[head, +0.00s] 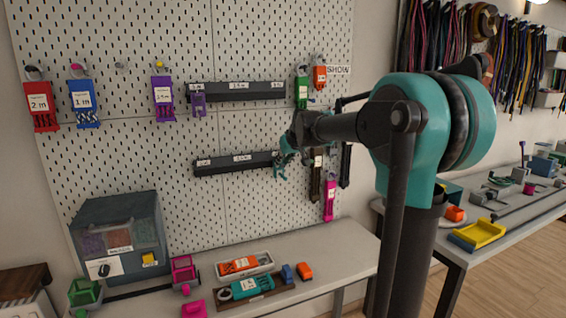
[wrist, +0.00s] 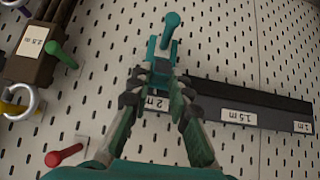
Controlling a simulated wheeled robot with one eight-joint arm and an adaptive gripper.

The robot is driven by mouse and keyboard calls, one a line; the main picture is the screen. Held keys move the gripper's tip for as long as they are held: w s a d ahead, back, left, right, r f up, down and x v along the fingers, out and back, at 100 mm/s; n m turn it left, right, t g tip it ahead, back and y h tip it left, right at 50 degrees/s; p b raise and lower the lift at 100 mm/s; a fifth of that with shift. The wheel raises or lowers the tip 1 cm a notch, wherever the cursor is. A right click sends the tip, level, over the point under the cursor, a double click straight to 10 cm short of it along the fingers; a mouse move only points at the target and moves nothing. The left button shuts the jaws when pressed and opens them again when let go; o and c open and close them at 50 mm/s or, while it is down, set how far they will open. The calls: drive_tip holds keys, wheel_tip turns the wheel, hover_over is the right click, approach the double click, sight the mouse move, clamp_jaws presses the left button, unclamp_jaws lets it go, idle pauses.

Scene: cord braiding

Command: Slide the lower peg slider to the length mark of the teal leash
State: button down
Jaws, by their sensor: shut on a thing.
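The lower rail (head: 222,165) is a dark bar on the pegboard with white length labels. In the wrist view the rail (wrist: 266,112) reads upside down: 2 m, 1.5 m and 1 m. The teal peg slider (wrist: 164,42) is at the rail's 2 m end, its peg sticking out. My gripper (wrist: 160,88) is shut on the slider, with the 2 m label (wrist: 156,103) showing between its fingers. In the head view my gripper (head: 282,162) is at the rail's right end. A teal leash bundle (head: 252,287) lies on the bench; its tag is too small to read.
The upper rail (head: 240,92) has a purple piece (head: 198,104) under its left end. Coloured bundles hang around it, and a pink one (head: 329,200) hangs below right. Pegboard below the lower rail is clear.

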drive_tip(key=s+a, duration=0.3)
drive_tip(key=a, duration=0.6)
drive_tip(key=s+a, duration=0.3)
drive_tip(key=a, duration=0.6)
drive_tip(key=s+a, duration=0.2)
drive_tip(key=a, duration=0.7)
drive_tip(key=shift+s, duration=0.4)
drive_tip(key=c, duration=1.4)
unclamp_jaws()
drive_tip(key=shift+a, duration=0.1)
drive_tip(key=v, duration=1.2)
